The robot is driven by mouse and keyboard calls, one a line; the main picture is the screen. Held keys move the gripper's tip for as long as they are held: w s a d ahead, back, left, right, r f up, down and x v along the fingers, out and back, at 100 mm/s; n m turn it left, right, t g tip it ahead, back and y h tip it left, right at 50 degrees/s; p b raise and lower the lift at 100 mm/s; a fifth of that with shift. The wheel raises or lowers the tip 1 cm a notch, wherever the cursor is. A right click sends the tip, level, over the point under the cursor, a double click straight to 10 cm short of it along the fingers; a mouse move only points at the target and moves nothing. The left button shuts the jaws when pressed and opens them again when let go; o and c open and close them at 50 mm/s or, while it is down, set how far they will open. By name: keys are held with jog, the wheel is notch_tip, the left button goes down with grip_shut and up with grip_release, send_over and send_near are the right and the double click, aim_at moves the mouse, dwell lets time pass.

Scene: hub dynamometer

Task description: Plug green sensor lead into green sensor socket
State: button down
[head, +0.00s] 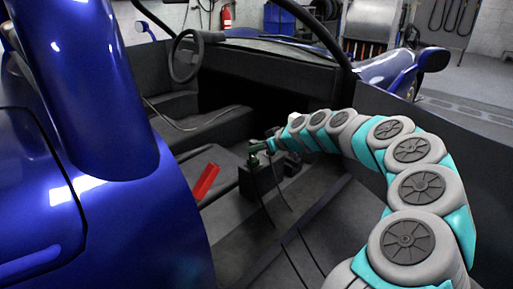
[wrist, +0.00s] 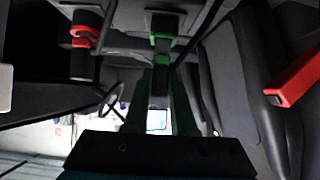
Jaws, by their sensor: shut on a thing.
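The green sensor lead (wrist: 160,62) shows in the wrist view as a dark plug with a green band, held between the two long fingers of my gripper (wrist: 160,88). My gripper is shut on it. Straight ahead of it is a dark fitting with a green edge, which looks like the green sensor socket (wrist: 162,41). The two are in line and very close; I cannot tell whether they touch. In the head view my gripper (head: 262,146) is inside the blue car, just above a dark box (head: 258,180); the fine contact there is too small to make out.
A red connector pair (wrist: 82,32) sits left of the socket in the wrist view. Thin dark cables hang below my gripper. The steering wheel (head: 185,57) is farther back.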

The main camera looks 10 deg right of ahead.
jog(key=shift+f, duration=0.2)
jog(key=shift+f+b, duration=0.35)
jog(key=shift+b, duration=0.25)
jog(key=shift+f, duration=0.15)
jog(key=c, duration=0.7)
grip_release()
jog(key=shift+o, duration=0.2)
